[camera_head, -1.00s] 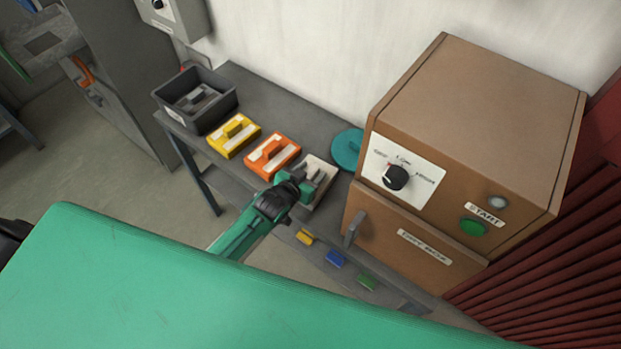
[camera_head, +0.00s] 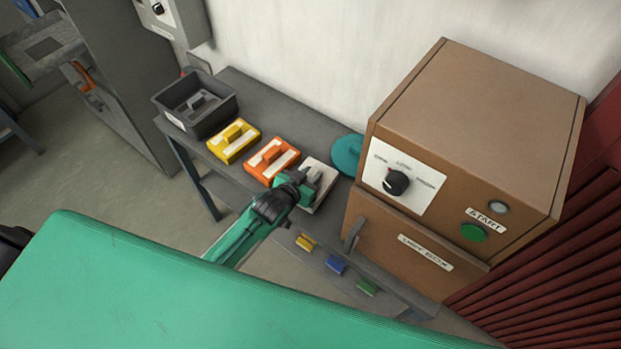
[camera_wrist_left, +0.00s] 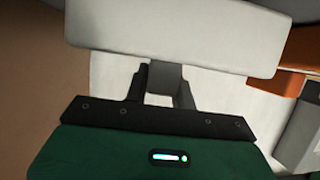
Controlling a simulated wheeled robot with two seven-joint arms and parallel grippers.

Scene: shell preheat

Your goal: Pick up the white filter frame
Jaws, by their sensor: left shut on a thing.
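In the left wrist view, the fingers (camera_wrist_left: 163,88) are shut on the grey grip post of the white frame (camera_wrist_left: 175,38), whose pale bar fills the top of the picture. I cannot tell whether the frame has lifted off the bench. My right gripper is not in view.
An orange frame (camera_head: 271,160) and a yellow frame (camera_head: 234,141) lie left of it. A dark bin (camera_head: 225,112) stands at the bench's left end. A teal disc (camera_head: 346,154) lies behind. The brown oven box (camera_head: 470,135) stands close on the right, its door handle (camera_head: 355,233) jutting forward.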

